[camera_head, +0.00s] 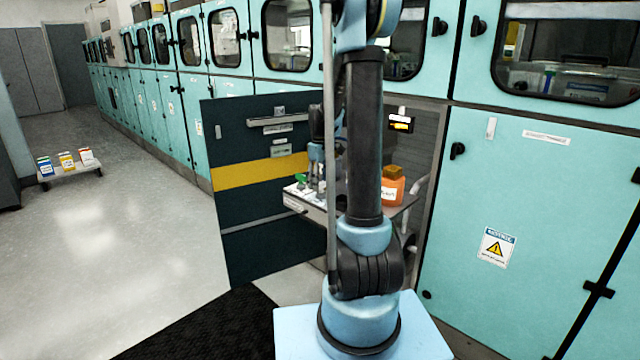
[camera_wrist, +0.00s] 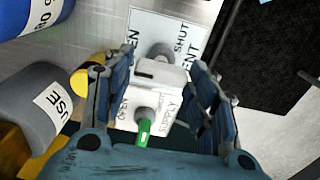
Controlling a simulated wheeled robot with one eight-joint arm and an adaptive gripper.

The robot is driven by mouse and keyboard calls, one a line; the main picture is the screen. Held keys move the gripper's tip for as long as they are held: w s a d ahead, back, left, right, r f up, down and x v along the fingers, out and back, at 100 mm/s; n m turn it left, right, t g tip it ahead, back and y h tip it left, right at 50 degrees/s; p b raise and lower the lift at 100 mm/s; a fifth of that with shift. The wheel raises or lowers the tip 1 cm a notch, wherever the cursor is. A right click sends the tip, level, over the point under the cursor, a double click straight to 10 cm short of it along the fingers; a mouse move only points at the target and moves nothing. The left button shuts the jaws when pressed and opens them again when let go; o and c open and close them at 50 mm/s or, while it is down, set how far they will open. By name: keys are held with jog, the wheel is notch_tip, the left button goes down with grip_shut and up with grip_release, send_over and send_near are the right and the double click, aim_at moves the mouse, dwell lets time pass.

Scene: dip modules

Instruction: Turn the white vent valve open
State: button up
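In the wrist view, the white vent valve handle (camera_wrist: 160,76) is a blocky piece between my two fingers. A plate (camera_wrist: 180,28) behind it carries the words VENT, SHUT and OPEN, partly covered. My gripper (camera_wrist: 158,82) is open, with one blue finger on each side of the white handle; whether either touches it is unclear. Nearer the palm is a green handle (camera_wrist: 144,131) by a SUPPLY label. In the head view, my gripper (camera_head: 318,165) is down at the shelf, partly hidden by my arm, and the green handle (camera_head: 302,178) shows beside it.
An orange bottle (camera_head: 392,188) stands on the shelf inside the open cabinet. The dark cabinet door (camera_head: 260,225) stands open on the left. In the wrist view, a grey container (camera_wrist: 42,110) is close on the left.

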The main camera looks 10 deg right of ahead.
aim_at(321, 183)
jog(key=shift+o, duration=0.2)
notch_tip(321, 183, up, 12)
dwell(0.8)
jog(key=s+f+m+t, duration=0.15)
jog(key=s+m, duration=0.25)
jog(key=s, duration=1.6)
jog(key=s+f+m, duration=0.3)
jog(key=s+f, duration=0.8)
jog(key=s, duration=0.4)
jog(key=shift+f+t, duration=0.2)
jog(key=shift+t, duration=0.15)
jog(key=shift+a, duration=0.1)
